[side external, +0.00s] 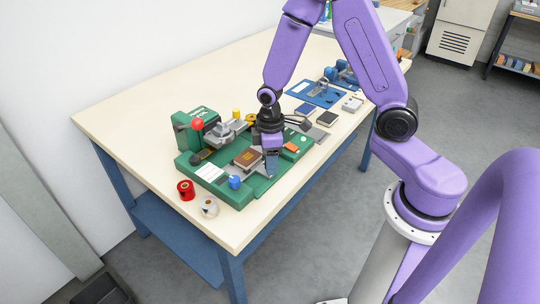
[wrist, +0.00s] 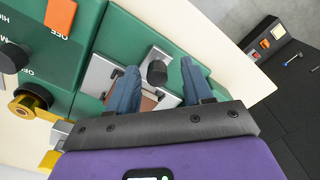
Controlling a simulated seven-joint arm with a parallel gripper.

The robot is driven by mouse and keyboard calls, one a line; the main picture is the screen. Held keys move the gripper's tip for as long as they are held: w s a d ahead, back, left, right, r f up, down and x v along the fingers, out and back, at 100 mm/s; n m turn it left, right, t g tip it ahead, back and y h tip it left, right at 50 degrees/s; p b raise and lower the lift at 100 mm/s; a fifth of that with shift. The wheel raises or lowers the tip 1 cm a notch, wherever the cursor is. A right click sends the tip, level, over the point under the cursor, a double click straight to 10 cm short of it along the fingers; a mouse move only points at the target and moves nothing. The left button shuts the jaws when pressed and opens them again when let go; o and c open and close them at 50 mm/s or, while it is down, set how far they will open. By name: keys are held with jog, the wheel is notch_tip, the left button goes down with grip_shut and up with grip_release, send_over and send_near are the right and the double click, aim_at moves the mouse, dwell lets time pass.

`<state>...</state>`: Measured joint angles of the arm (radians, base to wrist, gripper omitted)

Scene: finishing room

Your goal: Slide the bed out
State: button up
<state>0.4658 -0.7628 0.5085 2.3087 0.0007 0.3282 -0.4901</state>
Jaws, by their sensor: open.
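A green stamping machine (side external: 190,160) stands on the cream bench. Its grey metal bed (wrist: 98,76) carries a brown piece, which shows in the side view (side external: 248,158) and partly between my fingers in the wrist view. A black knob (wrist: 157,74) is at the bed's edge. My gripper (side external: 270,174) is low over the machine, at the bed's right side. In the wrist view my gripper (wrist: 159,68) has its blue fingers apart, one on each side of the knob. I cannot tell whether either finger touches it. The fingers hide part of the bed.
A red-knobbed lever (side external: 197,124) rises at the machine's back left. A blue knob (side external: 234,182) is at its front. Red (side external: 186,190) and pale (side external: 209,207) rolls stand near the bench's front edge. A blue fixture (side external: 318,93) and small blocks lie to the right.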

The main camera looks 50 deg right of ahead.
jog(key=shift+r, duration=0.1)
notch_tip(320, 180, up, 17)
jog(key=shift+r, duration=0.15)
dwell(0.4)
jog(key=s+a+f+n, duration=0.1)
jog(key=s, duration=1)
jog(key=s+a+f+n, duration=0.1)
jog(key=s+a+n, duration=0.1)
jog(key=s, duration=0.9)
jog(key=shift+a+n, duration=0.15)
jog(key=shift+n, duration=0.15)
